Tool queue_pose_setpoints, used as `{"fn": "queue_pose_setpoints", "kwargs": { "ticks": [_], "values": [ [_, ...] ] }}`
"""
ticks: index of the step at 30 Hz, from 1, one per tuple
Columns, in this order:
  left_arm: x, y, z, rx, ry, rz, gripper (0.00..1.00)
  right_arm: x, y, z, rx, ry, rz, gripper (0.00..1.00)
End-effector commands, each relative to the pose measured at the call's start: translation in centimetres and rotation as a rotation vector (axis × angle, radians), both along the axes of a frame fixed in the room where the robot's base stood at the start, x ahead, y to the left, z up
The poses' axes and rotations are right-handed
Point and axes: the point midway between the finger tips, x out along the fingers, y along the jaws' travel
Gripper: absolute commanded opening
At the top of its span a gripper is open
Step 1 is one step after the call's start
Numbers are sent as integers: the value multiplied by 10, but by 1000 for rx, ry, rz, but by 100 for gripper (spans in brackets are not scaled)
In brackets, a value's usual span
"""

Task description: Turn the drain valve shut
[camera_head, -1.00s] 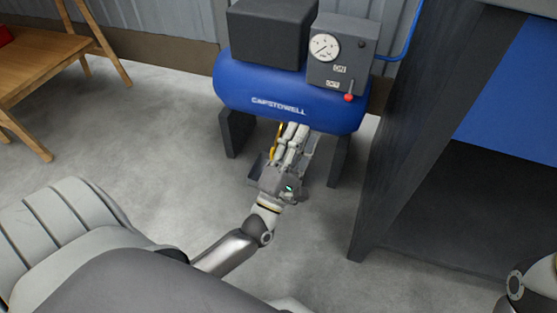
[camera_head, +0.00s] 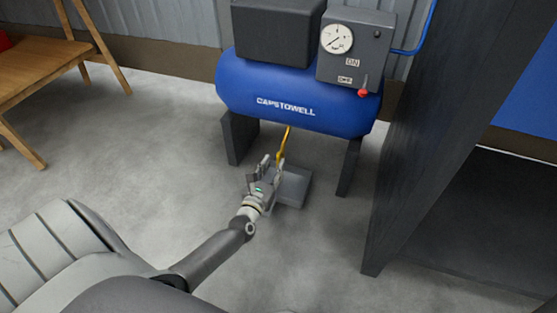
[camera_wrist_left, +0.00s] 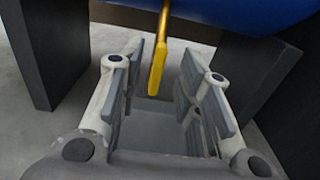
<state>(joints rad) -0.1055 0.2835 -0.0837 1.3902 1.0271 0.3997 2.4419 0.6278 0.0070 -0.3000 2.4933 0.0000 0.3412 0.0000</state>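The drain valve's yellow handle (camera_head: 284,142) hangs down under the middle of the blue compressor tank (camera_head: 300,105). In the left wrist view the handle (camera_wrist_left: 158,66) points downward from a brass-coloured stem, in the gap between my fingers. My left gripper (camera_head: 272,165) is open below the tank, just in front of the handle, with one finger pad on each side in the wrist view. I see clear gaps between the pads and the handle there. The top of the valve is hidden under the tank. My right gripper is out of view.
A grey tray (camera_head: 292,187) lies on the floor below the valve. Dark tank legs (camera_head: 238,139) stand on both sides. A dark cabinet (camera_head: 420,140) stands at the right. A control box (camera_head: 355,50) with a gauge and red-tipped lever sits on top.

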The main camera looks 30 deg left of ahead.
Motion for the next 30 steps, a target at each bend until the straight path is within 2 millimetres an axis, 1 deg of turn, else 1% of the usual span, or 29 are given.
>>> {"fn": "queue_pose_setpoints", "kwargs": {
  "ticks": [1,3,6,9,14,20,21,23,28,30],
  "values": [
    [11,2,-3,0,-4,2,32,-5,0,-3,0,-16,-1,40],
    [22,5,-3,-1,-3,1,32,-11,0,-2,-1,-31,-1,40],
    [36,8,-2,-1,-2,0,32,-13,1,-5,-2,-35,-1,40],
    [44,10,-2,0,-2,0,32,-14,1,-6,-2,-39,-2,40],
    [50,11,-1,1,0,-1,32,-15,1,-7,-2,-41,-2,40],
    [50,11,0,1,0,-1,32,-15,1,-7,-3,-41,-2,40],
    [50,11,0,1,0,-1,31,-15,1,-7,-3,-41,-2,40],
    [50,11,0,1,0,-1,23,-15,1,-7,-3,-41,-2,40],
    [50,11,0,1,0,-1,1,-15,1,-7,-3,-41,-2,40],
    [50,11,0,2,0,-1,0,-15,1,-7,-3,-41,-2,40]
  ]
}}
